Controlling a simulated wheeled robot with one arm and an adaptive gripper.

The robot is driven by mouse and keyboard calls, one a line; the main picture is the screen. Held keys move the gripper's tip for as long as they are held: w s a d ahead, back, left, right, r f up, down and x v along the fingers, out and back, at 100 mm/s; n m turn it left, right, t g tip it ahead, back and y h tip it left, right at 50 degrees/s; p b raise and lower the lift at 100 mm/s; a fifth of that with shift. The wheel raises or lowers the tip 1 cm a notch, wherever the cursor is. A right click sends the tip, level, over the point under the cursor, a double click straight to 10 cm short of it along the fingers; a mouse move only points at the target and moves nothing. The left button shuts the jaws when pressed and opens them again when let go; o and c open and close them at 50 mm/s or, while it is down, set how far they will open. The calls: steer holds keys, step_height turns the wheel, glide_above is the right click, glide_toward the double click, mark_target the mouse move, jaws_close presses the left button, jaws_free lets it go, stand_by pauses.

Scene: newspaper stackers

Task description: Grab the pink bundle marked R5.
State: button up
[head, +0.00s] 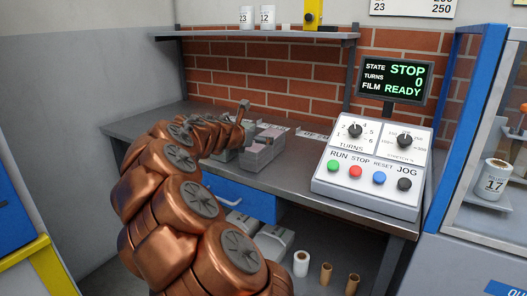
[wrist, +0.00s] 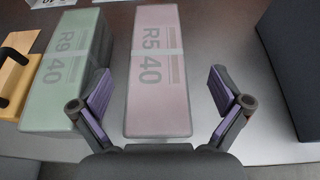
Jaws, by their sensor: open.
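The pink bundle (wrist: 158,75) marked R5 40 lies on the grey bench in the wrist view, with a pale band across it. My gripper (wrist: 164,92) is open, its purple-padded fingers on either side of the bundle's near end, with a gap at each side. A green bundle (wrist: 68,75) marked R9 40 lies just left of the pink one; my left finger is between them. In the head view, my gripper (head: 243,112) is over the bench, and a pinkish bundle (head: 262,150) shows beside my arm, partly hidden.
A wooden block with a dark handle (wrist: 15,72) lies left of the green bundle. A dark box-like shape (wrist: 292,65) stands to the right, leaving bare bench between.

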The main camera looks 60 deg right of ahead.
steer(key=d+f, duration=0.1)
steer(key=d+f+b, duration=0.1)
steer(key=shift+w+d, duration=0.3)
steer(key=shift+x, duration=0.8)
steer(key=shift+r, duration=0.15)
steer(key=c, duration=1.8)
steer(key=shift+c, duration=0.5)
steer(key=shift+r, duration=0.1)
